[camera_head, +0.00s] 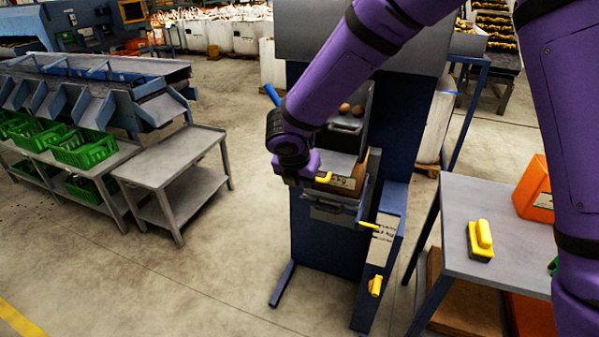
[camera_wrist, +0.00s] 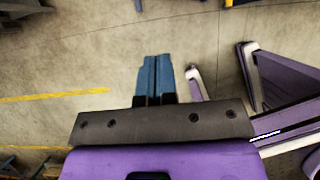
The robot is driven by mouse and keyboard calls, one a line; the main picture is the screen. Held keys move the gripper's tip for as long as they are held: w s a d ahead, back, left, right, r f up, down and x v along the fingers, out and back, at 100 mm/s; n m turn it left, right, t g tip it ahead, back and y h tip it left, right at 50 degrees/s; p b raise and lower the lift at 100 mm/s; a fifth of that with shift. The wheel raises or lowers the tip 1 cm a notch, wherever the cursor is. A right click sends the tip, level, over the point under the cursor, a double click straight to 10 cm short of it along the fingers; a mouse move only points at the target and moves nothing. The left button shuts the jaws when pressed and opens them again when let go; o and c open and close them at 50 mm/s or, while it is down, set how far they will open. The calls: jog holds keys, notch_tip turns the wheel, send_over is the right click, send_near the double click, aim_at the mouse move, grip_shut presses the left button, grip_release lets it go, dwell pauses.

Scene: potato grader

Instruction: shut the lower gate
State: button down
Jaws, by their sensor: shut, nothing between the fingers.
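The blue weighing machine (camera_head: 327,250) stands in the middle of the head view, with potatoes (camera_head: 350,109) in its upper part. Below them are a grey plate (camera_head: 336,165) and a blue-grey trough or flap (camera_head: 333,212) low on its front. I cannot tell for certain which part is the lower gate or how far it is open. A yellow lever (camera_head: 368,226) sticks out at the trough's right. My gripper is at the machine's left front in the head view, its fingertips not clear there. In the wrist view its blue fingers (camera_wrist: 156,78) are together and empty, over floor.
A yellow handle (camera_head: 375,286) sits low on the machine's side. A grey table (camera_head: 480,235) with a yellow-handled block (camera_head: 481,240) and an orange crate (camera_head: 535,190) stands right. A grey two-shelf table (camera_head: 170,158) and green crates (camera_head: 84,149) are left. Open floor lies between.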

aim_at(324, 159)
jog(key=w+d+f, duration=0.2)
jog(key=w+f, duration=0.3)
jog(key=w, duration=0.1)
jog(key=shift+w+d, duration=0.15)
jog(key=shift+w, duration=0.1)
jog(key=shift+f, duration=0.1)
jog(key=w+d, duration=0.1)
jog(key=w, duration=0.2)
jog(key=w+d, duration=0.2)
jog(key=w, duration=0.2)
jog(key=w+d, duration=0.1)
jog(key=w, duration=0.3)
jog(key=shift+w+d, duration=0.15)
jog(key=shift+w, duration=0.1)
